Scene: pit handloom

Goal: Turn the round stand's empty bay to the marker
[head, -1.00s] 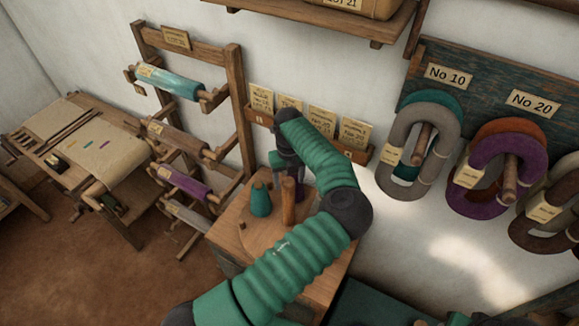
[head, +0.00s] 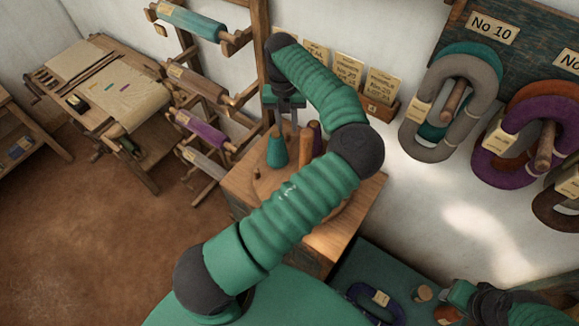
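The round stand (head: 247,185) is a wooden disc on top of a wooden cabinet, partly hidden by my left arm. A teal cone (head: 277,150) stands on it, left of an upright wooden post (head: 306,148). A dark purple cone (head: 316,134) shows behind the post. A short peg (head: 257,174) shows on the disc's left part with no cone on it. I cannot make out the marker. My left gripper (head: 284,116) points down just above and behind the teal cone; its finger gap is unclear. My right gripper (head: 452,296) is low at the right, small and unclear.
A rack with wound rollers (head: 203,135) stands left of the cabinet. A card box (head: 380,110) is on the wall behind. Yarn hanks (head: 432,105) hang at the right. A green surface (head: 365,268) at lower right holds a purple hank (head: 360,297).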

